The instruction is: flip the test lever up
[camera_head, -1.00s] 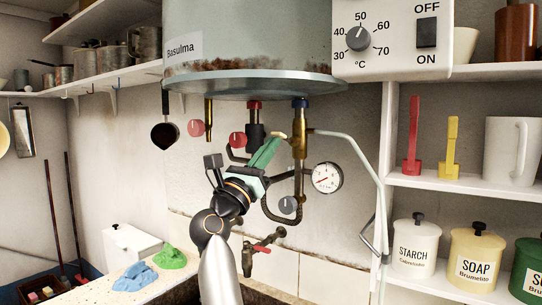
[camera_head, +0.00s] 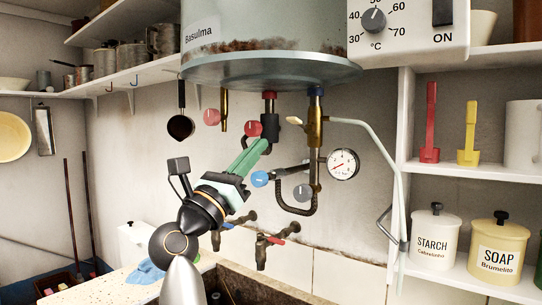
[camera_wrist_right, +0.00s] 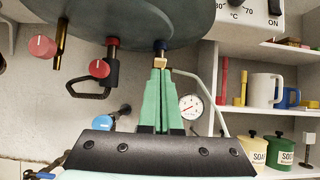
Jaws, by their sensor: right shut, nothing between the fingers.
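The test lever appears to be the short tan lever (camera_head: 294,120) on the left side of the brass valve (camera_head: 315,128), under the blue collar. It points left and slants slightly up. In the right wrist view its tan end (camera_wrist_right: 160,62) shows just beyond the fingertips. My right gripper (camera_head: 264,145), with green fingers, is shut and empty. In the head view its tips are below and left of the lever, with a visible gap. In the right wrist view the tips (camera_wrist_right: 160,73) line up just under the lever end. My left gripper is not in view.
The boiler tank (camera_head: 270,68) hangs directly above. Red knobs (camera_head: 212,117), a blue knob (camera_head: 260,179), a grey knob (camera_head: 302,193) and a pressure gauge (camera_head: 343,164) crowd the pipes. A pale pipe (camera_head: 400,185) runs down on the right. Below is the stone trough (camera_head: 265,285).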

